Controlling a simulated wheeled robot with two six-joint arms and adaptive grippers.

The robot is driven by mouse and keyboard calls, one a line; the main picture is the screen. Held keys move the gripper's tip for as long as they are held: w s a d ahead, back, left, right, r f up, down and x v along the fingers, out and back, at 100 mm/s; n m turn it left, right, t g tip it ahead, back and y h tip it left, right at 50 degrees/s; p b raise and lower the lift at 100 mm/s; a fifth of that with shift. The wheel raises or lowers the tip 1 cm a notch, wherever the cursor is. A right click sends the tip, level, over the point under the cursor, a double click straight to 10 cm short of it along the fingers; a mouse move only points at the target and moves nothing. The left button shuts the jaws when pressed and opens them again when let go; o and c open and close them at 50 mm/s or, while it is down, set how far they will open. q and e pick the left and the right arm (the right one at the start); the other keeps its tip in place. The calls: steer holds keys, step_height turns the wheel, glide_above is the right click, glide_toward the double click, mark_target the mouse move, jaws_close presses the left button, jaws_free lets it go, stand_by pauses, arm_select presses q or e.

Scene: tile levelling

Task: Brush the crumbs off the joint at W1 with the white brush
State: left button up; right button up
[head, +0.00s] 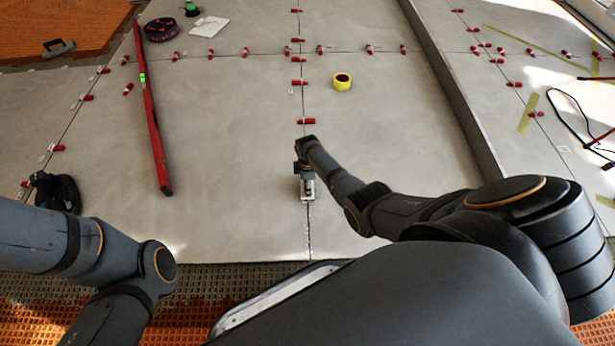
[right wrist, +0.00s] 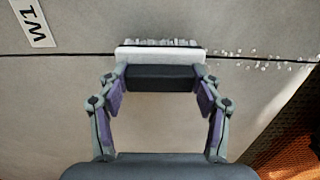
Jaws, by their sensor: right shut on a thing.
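The white brush (right wrist: 160,54) has a dark grip block and pale bristles. In the right wrist view it lies across the dark joint (right wrist: 60,54), its bristles along the joint's far side. My right gripper (right wrist: 160,78) is shut on the brush's dark block; in the head view the gripper (head: 306,174) is over the joint (head: 309,232) near the tile's front edge. Pale crumbs (right wrist: 262,62) are scattered along the joint to the right of the brush. The W1 label (right wrist: 33,22) lies to the left, beyond the joint. My left arm shows, but its gripper is out of view.
A yellow tape roll (head: 342,82) and several red clips (head: 306,121) are farther back. A long red level (head: 150,115) lies left. A raised edge (head: 455,90) runs on the right. Orange matting (right wrist: 297,145) lies beyond the tile's edge.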

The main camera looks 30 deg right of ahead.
steer(key=shift+s+a+r+p, duration=0.1)
steer(key=shift+s+a+p, duration=0.25)
steer(key=shift+s+p, duration=0.35)
steer(key=shift+s+a+r+p, duration=0.1)
steer(key=shift+s+a+p, duration=0.2)
steer(key=shift+s+p, duration=0.4)
steer(key=shift+s+a+f, duration=0.1)
steer(key=shift+s, duration=0.05)
steer(key=shift+s+f, duration=0.1)
steer(key=shift+f, duration=0.05)
steer(key=shift+s+p, duration=0.1)
steer(key=shift+p, duration=0.2)
steer(key=shift+s+a+p, duration=0.45)
steer(key=shift+s+p, duration=0.25)
steer(key=shift+p, duration=0.05)
steer(key=shift+s+a, duration=0.1)
steer(key=shift+s, duration=0.1)
steer(key=shift+s+a+p, duration=0.25)
steer(key=shift+s+p, duration=0.45)
steer(key=shift+p, duration=0.05)
steer(key=shift+s+a, duration=0.1)
steer(key=shift+s, duration=0.1)
